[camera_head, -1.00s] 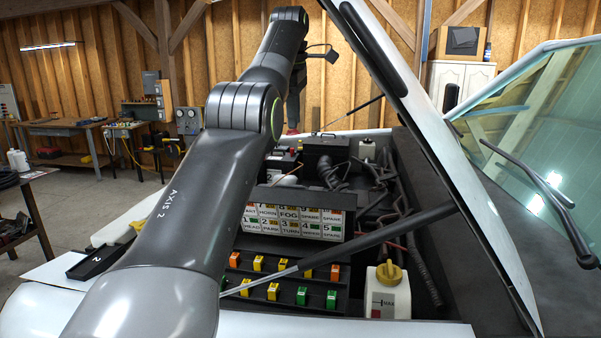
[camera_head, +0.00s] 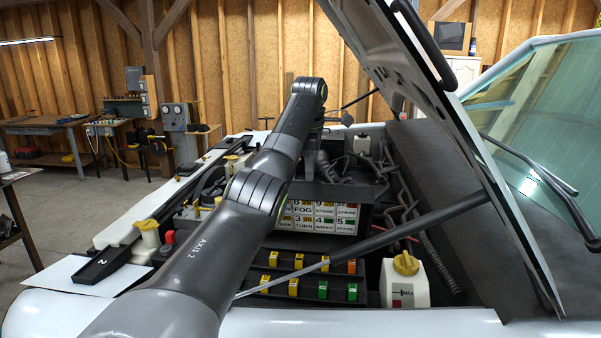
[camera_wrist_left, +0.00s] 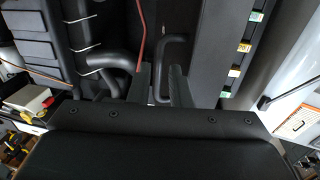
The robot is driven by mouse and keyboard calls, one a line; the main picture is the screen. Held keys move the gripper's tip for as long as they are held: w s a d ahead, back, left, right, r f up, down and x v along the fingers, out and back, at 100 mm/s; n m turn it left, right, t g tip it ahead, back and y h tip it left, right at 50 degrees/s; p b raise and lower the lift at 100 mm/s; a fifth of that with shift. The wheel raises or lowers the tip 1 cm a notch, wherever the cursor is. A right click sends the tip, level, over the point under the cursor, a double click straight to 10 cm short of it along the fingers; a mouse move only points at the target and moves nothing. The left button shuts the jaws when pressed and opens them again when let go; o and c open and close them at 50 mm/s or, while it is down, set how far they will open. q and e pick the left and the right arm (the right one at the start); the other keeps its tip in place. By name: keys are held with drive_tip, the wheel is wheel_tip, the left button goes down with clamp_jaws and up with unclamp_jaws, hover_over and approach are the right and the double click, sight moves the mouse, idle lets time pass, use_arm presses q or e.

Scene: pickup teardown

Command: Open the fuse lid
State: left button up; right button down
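The fuse lid (camera_head: 318,214) stands raised behind the rows of fuses in the head view, its label grid facing me. The arm covers the left part of it. Orange, yellow and green fuses (camera_head: 323,290) are uncovered in the dark fuse box in front of it. My left arm reaches over the bay, and its gripper is mostly hidden behind the lid there. In the left wrist view the left gripper (camera_wrist_left: 161,84) has its two fingers apart. A bent dark rod or handle shows between them, beside a dark panel; I cannot tell whether they touch. The right gripper is out of view.
The raised hood (camera_head: 440,110) and its strut (camera_head: 415,225) slant over the bay at the right. A white reservoir with a yellow cap (camera_head: 404,283) stands right of the fuses. Hoses (camera_head: 400,190) fill the bay behind.

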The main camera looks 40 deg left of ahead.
use_arm(q)
drive_tip(key=shift+w+a+f, duration=0.15)
drive_tip(key=shift+w+f, duration=0.05)
drive_tip(key=shift+f, duration=0.65)
drive_tip(key=shift+d+r, duration=0.1)
drive_tip(key=shift+d, duration=0.1)
clamp_jaws()
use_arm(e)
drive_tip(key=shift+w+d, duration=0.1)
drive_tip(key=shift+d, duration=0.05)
